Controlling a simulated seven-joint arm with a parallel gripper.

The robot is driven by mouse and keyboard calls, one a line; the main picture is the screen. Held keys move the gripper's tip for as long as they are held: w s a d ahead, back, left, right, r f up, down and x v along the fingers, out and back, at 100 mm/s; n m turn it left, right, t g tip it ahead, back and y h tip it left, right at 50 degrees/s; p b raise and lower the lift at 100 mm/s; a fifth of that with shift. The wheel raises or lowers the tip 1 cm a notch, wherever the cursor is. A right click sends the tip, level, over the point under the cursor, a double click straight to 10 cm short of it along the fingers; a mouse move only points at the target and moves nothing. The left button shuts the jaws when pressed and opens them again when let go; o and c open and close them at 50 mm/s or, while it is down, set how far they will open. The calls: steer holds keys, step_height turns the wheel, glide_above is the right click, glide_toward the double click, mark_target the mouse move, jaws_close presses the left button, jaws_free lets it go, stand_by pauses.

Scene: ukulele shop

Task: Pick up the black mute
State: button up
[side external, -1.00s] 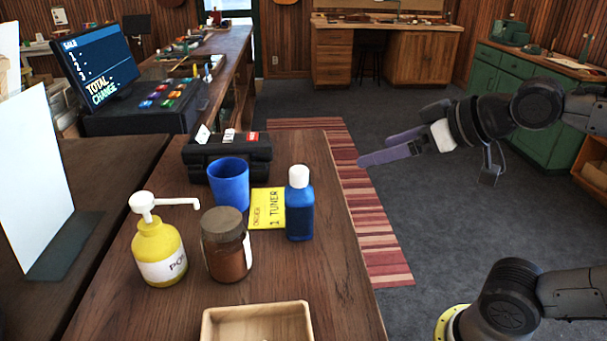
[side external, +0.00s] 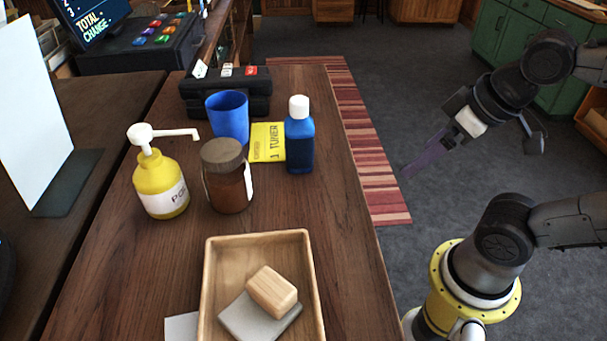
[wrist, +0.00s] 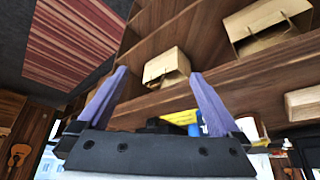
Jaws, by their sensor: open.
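I cannot pick out a black mute in either view. In the side external view, a wooden tray (side external: 212,285) at the front of the counter holds a light wooden block (side external: 272,291) resting on a flat grey piece (side external: 245,318). My gripper (side external: 408,170) is out to the right of the counter, over the floor, its purple fingers angled down and left. In the wrist view, my gripper (wrist: 159,73) has its fingers spread, with nothing between them.
On the counter (side external: 140,265) stand a yellow pump bottle (side external: 160,185), brown jar (side external: 226,180), blue cup (side external: 228,118), blue bottle (side external: 299,140), yellow tuner card (side external: 267,142) and black case (side external: 235,92). In the wrist view, a cardboard box (wrist: 166,66) sits in shelving.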

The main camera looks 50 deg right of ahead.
steer(key=shift+c, duration=0.2)
steer(key=shift+c, duration=0.4)
